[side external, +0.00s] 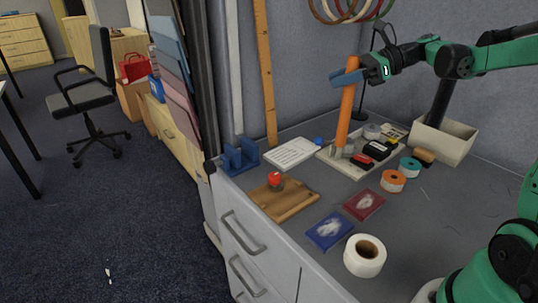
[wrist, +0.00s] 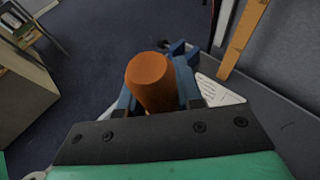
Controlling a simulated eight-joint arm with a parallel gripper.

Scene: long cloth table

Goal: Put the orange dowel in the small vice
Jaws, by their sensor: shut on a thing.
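The orange dowel (side external: 347,112) is long and stands nearly upright, tilted slightly, in the side view. My gripper (side external: 347,79) is shut on it near its upper end. The dowel's lower end is over the shallow tray (side external: 327,157); I cannot tell whether it touches anything there. In the wrist view the dowel's round top (wrist: 150,70) shows between my blue fingers. The small vice appears to be the blue block with upright jaws (side external: 240,156) at the table's left end, apart from the dowel. Part of it shows behind the fingers in the wrist view (wrist: 177,48).
The tray holds red, black and grey items. A white notepad (side external: 292,153) lies between vice and tray. A wooden board (side external: 284,203) with a red knob is in front of the vice. Packets, tape rolls (side external: 365,256) and a pale bin (side external: 443,141) stand nearby. A wooden ruler (side external: 265,80) rises behind.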

